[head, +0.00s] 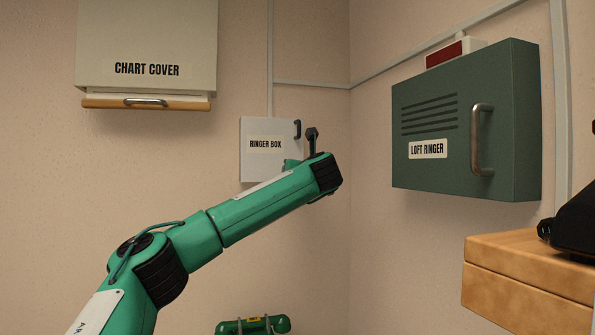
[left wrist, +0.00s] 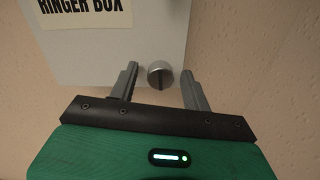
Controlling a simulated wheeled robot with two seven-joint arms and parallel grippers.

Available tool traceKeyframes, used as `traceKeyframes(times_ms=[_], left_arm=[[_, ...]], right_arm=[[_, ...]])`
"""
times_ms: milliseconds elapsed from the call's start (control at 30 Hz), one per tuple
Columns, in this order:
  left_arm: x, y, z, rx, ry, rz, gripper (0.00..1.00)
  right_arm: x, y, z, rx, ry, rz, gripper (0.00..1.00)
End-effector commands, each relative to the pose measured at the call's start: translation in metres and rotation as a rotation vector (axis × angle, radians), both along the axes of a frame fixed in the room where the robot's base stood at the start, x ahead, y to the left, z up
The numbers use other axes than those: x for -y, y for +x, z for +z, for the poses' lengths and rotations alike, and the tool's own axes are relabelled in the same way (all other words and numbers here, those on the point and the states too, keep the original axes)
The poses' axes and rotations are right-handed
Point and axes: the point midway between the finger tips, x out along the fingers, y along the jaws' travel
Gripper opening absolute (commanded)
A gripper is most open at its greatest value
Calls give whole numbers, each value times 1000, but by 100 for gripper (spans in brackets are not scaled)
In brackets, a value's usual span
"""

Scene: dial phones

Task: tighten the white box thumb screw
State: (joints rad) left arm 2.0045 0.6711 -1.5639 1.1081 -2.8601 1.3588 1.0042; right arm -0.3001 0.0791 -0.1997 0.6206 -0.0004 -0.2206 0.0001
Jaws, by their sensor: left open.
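The thumb screw (left wrist: 160,74), a round grey metal knob with a dark slot, is at the box's lower edge. My left gripper (left wrist: 160,82) is open, with one finger on each side of the thumb screw and a gap on both sides. In the head view my left arm hides the box's lower right part and the screw. My right gripper is not in view.
A green LOFT RINGER cabinet (head: 450,110) with a handle hangs on the right wall. A CHART COVER cabinet (head: 145,45) is at upper left. A wooden shelf (head: 530,265) with a black object (head: 575,220) juts out at right. A green item (head: 252,325) is at bottom centre.

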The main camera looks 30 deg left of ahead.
Motion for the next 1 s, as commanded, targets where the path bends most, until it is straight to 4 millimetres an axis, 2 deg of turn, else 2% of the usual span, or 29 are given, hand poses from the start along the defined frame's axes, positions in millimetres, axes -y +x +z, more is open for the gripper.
traceKeyframes(times_ms=[33,267,667,1000], left_arm=[[0,0,0,0,0,0,48],[0,0,0,0,0,0,4],[1,0,-2,-50,44,-1,4],[1,0,-2,-246,211,-1,4]], right_arm=[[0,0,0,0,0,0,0],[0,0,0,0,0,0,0],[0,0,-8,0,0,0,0],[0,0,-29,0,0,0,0]])
